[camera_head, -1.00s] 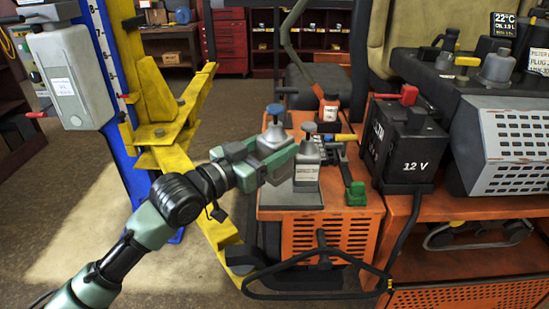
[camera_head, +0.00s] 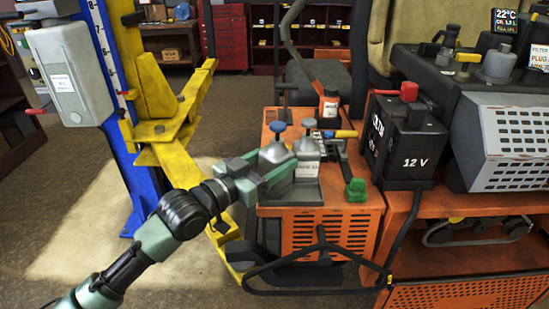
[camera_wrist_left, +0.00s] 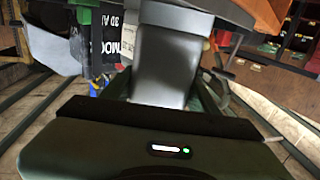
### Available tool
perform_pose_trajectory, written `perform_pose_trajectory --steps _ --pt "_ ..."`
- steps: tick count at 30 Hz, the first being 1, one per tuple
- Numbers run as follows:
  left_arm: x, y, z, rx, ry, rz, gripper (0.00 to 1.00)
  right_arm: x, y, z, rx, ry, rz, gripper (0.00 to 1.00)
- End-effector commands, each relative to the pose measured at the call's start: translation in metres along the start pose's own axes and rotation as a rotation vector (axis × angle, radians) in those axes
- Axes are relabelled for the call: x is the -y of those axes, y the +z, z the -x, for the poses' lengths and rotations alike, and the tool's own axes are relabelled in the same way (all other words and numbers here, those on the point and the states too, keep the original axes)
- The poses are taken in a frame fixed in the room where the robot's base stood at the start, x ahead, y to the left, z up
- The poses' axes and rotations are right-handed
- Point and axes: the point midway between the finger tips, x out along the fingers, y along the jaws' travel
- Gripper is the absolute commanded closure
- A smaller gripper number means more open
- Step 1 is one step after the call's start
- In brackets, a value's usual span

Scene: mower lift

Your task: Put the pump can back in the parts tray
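The pump can (camera_head: 276,155) is a grey can with a blue top. My left gripper (camera_head: 280,170) is shut on its body and holds it upright over the left part of the grey parts tray (camera_head: 298,198). The fingers hide its base, so I cannot tell whether it touches the tray. A similar labelled can with a grey top (camera_head: 309,156) stands in the tray just to its right, partly covered. In the left wrist view the grey can body (camera_wrist_left: 165,65) sits between the fingers. My right gripper is not in view.
The tray is on an orange machine (camera_head: 330,235). A black 12 V battery (camera_head: 405,145) is further right. A yellow lift arm (camera_head: 170,155) stands at left.

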Motion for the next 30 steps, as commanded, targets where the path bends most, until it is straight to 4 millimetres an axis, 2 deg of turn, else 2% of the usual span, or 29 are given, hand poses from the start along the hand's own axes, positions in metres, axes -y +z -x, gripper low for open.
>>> perform_pose_trajectory --steps 11,15,18,24,30 --pt "0.000 -0.002 0.000 -0.001 -0.001 -0.001 0.22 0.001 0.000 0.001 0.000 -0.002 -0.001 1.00" --pt "0.000 -0.016 0.000 -0.004 -0.001 -0.001 0.22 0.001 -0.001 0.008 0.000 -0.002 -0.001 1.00" --pt "0.001 -0.007 0.019 0.000 -0.002 -0.003 0.22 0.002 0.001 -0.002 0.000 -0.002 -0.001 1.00" --pt "0.001 -0.006 0.065 0.004 -0.002 -0.004 0.22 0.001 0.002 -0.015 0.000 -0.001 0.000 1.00" --pt "0.001 -0.007 0.102 0.003 -0.003 -0.002 0.22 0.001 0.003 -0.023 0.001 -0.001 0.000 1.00"
